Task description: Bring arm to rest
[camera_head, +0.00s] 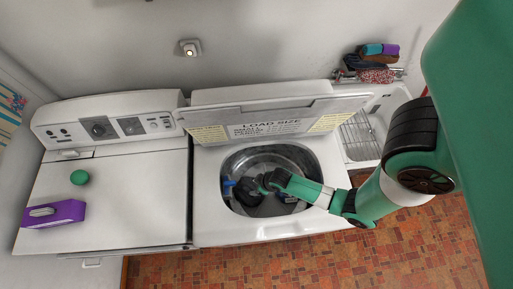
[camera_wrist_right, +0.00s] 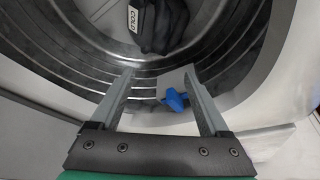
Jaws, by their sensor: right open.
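My right arm reaches in from the right, and its gripper (camera_head: 264,184) is over the open drum of the top-loading washer (camera_head: 325,160). In the right wrist view the two fingers of this gripper (camera_wrist_right: 158,80) stand wide apart with nothing held between them. Beyond them lies dark cloth (camera_wrist_right: 160,25) in the metal drum (camera_wrist_right: 75,45). A small blue thing (camera_wrist_right: 175,99) shows near the drum's rim, between the fingers in the picture; I cannot tell what it is. My left gripper is not in view.
The washer's lid (camera_head: 262,120) is raised. Brick-patterned floor (camera_head: 300,265) lies in front.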

